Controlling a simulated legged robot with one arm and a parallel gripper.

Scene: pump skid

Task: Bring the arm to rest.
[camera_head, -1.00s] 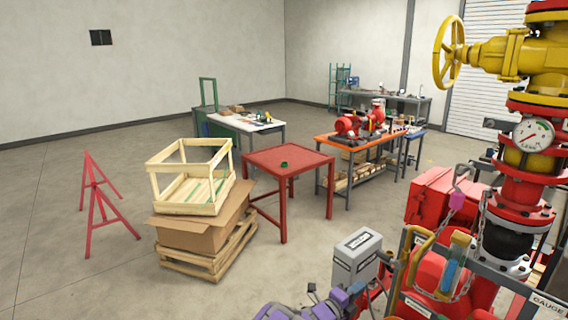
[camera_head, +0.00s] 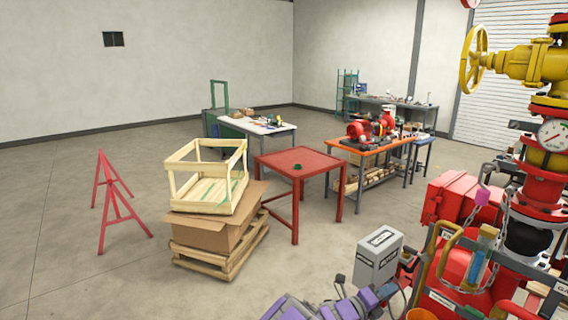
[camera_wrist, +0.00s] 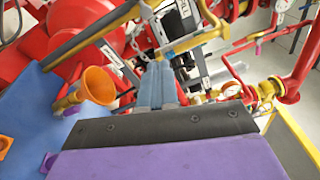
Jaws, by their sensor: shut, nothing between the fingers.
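My gripper (camera_wrist: 158,88) shows in the wrist view with its two blue-grey fingers side by side and shut, nothing between them. A dark plate and a purple housing lie behind the fingers. In the head view, part of my purple arm (camera_head: 345,306) shows at the bottom edge. I cannot make out the fingertips there. In the wrist view, the fingers point toward the crowded red and yellow pipework, and I cannot tell how far away it is.
Close by in the wrist view are an orange funnel-shaped part (camera_wrist: 97,86) and a blue surface (camera_wrist: 30,118). In the head view, a grey box (camera_head: 377,258) stands beside my arm, with red pump equipment to the right.

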